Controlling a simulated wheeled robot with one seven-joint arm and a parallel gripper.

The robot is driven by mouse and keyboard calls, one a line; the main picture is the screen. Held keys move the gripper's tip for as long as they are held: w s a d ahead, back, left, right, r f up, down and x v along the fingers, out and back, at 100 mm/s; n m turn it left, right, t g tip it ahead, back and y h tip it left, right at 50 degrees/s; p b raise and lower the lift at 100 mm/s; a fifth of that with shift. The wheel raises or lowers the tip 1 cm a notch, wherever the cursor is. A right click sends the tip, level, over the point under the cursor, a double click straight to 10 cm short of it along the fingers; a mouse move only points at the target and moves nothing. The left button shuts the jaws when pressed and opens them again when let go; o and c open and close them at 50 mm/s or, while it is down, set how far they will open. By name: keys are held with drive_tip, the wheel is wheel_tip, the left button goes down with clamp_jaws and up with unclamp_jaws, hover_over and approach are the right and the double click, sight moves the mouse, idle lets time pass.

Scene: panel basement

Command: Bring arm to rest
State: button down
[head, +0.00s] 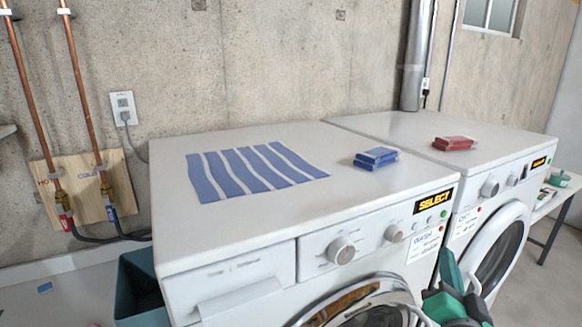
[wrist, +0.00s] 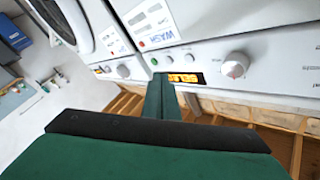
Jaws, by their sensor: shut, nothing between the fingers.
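My green and black gripper (head: 453,275) is at the lower right of the head view, in front of the two washing machines, below the control panel of the nearer one. In the wrist view its green fingers (wrist: 161,97) are together and nothing shows between them. The nearer white washer (head: 235,232) fills the middle of the head view; the second washer (head: 400,124) stands to its right. In the wrist view the control panel (wrist: 215,62) lies beyond the fingertips. Part of my arm is cut off by the lower edge of the head view.
A teal bin (head: 140,285) stands at left, below copper pipes (head: 85,95). A small table (head: 552,200) is at right.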

drive_tip(key=s+a+f+n+g+y, duration=0.1)
drive_tip(key=s+a+f+n, duration=0.15)
drive_tip(key=a+f, duration=0.55)
drive_tip(key=s+a+f+n+y, duration=0.15)
drive_tip(key=s+a+f, duration=0.3)
drive_tip(key=f, duration=0.65)
drive_tip(key=s+a+f+n+g+y, duration=0.1)
drive_tip(key=s+a+f+n, duration=0.15)
drive_tip(key=a+f, duration=0.6)
drive_tip(key=s+a+f+n+y, duration=0.2)
drive_tip(key=s+a, duration=0.5)
drive_tip(key=s, duration=0.5)
drive_tip(key=s+a+f+n+y, duration=0.2)
drive_tip(key=s+a+f, duration=0.3)
drive_tip(key=s+a, duration=0.3)
drive_tip(key=s+n, duration=0.1)
drive_tip(key=s, duration=0.3)
drive_tip(key=shift+s+a+g, duration=0.25)
drive_tip(key=shift+s+g, duration=0.05)
drive_tip(key=shift+s, duration=0.1)
